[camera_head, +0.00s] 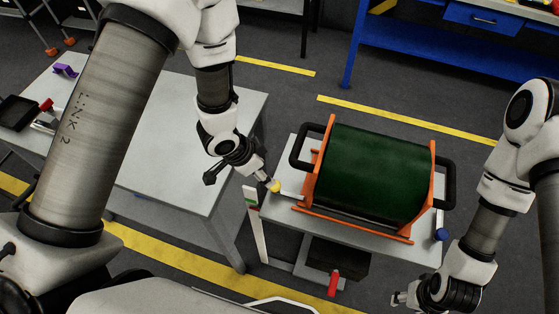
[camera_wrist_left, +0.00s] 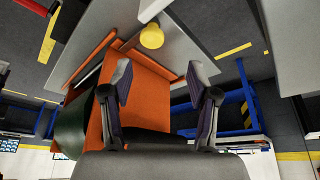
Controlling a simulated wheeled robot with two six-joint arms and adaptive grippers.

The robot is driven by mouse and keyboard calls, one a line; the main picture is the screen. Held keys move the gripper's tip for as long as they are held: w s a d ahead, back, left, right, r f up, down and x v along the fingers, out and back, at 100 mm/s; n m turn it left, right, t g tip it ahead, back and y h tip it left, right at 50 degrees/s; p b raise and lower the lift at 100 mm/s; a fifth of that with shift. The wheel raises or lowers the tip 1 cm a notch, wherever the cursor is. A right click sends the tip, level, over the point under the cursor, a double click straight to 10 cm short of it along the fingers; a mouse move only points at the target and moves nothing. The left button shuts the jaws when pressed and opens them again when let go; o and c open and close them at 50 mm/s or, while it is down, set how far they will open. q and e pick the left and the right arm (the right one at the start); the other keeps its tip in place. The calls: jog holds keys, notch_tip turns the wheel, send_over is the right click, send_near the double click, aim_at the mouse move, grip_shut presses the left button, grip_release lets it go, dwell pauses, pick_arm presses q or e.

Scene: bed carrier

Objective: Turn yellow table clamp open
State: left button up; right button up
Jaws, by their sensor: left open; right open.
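The yellow table clamp (camera_head: 275,186) is a small knob on the left edge of the small grey table (camera_head: 285,243), beside the orange frame. It also shows in the left wrist view (camera_wrist_left: 152,36), ahead of the fingers, with a gap between it and them. My left gripper (camera_head: 238,174) is open and empty, just up and left of the knob in the head view; its spread fingers also show in the left wrist view (camera_wrist_left: 160,82). My right gripper (camera_head: 402,298) is open near the bottom right, away from the yellow clamp.
A green roller (camera_head: 375,175) in an orange frame (camera_head: 312,190) with black handles fills the small table. A blue knob (camera_head: 441,234) sits on its right edge and a red handle (camera_head: 334,283) in front. A larger grey table (camera_head: 165,150) stands left; a blue workbench (camera_head: 400,40) stands behind.

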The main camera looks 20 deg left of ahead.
aim_at(286, 193)
pick_arm(q)
jog(key=shift+s+d+f+p, duration=0.15)
jog(key=shift+s+d+f, duration=0.2)
jog(key=shift+f, duration=0.25)
jog(key=shift+s+d+f+p, duration=0.15)
jog(key=shift+s+d+f, duration=0.15)
jog(key=shift+f, duration=0.3)
jog(key=f, duration=0.1)
jog(key=w+f, duration=0.1)
jog(key=f, duration=0.1)
jog(key=w+d+f, duration=0.1)
jog(key=shift+w+f, duration=0.15)
jog(key=shift+s, duration=0.3)
jog(key=shift+s+r, duration=0.1)
jog(key=shift+r, duration=0.15)
jog(key=c, duration=0.6)
jog(key=shift+f, duration=0.1)
grip_shut()
pick_arm(e)
jog(key=shift+s+r, duration=0.75)
jog(key=shift+s, duration=0.05)
